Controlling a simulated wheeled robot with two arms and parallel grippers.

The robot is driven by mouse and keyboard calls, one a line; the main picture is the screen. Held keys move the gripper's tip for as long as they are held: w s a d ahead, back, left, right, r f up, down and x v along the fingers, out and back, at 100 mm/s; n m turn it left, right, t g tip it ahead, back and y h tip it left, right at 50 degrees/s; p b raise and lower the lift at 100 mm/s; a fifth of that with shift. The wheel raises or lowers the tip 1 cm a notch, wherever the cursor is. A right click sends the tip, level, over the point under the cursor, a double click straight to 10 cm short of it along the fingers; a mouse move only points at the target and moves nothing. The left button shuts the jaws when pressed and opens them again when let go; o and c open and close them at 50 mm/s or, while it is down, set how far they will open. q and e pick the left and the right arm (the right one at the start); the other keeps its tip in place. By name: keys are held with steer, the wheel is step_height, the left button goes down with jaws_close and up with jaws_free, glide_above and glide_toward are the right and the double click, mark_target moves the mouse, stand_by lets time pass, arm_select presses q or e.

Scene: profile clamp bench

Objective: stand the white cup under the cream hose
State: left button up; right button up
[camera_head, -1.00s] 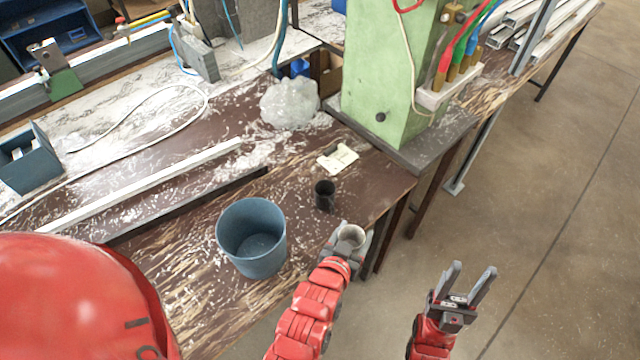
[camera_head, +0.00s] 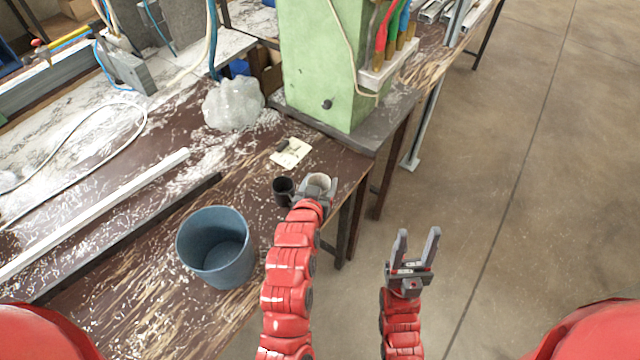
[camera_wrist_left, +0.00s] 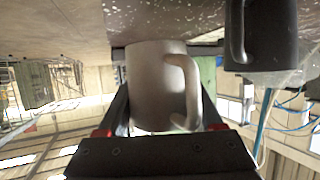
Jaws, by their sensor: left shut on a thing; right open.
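The white cup (camera_head: 319,181) is upright between the fingers of my left gripper (camera_head: 315,192), by the bench's right edge, just right of a black mug (camera_head: 283,191). The left wrist view, upside down, shows the cup (camera_wrist_left: 157,85) with its handle to the right, between the two fingers. I cannot tell whether its base touches the bench. A cream hose (camera_head: 346,40) hangs along the green machine, farther back than the cup. Another cream hose (camera_head: 208,45) hangs farther left. My right gripper (camera_head: 417,236) is open and empty over the floor, right of the bench.
A blue bucket (camera_head: 216,247) stands left of my left arm. A pale card (camera_head: 291,153) with a small dark item lies behind the black mug. A clear plastic bag (camera_head: 234,103) and the green machine (camera_head: 322,70) stand farther back. White and dark bars lie at left.

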arm_select(q)
steer(key=shift+w, duration=0.55)
steer(key=shift+w+f, duration=0.15)
steer(key=shift+w, duration=0.05)
step_height(320, 180, down, 3)
steer(key=shift+f+p, duration=0.1)
steer(key=shift+p, duration=0.85)
steer(key=shift+f, duration=0.1)
steer(key=shift+f, duration=0.15)
steer(key=o, duration=1.2)
steer(key=shift+o, duration=0.2)
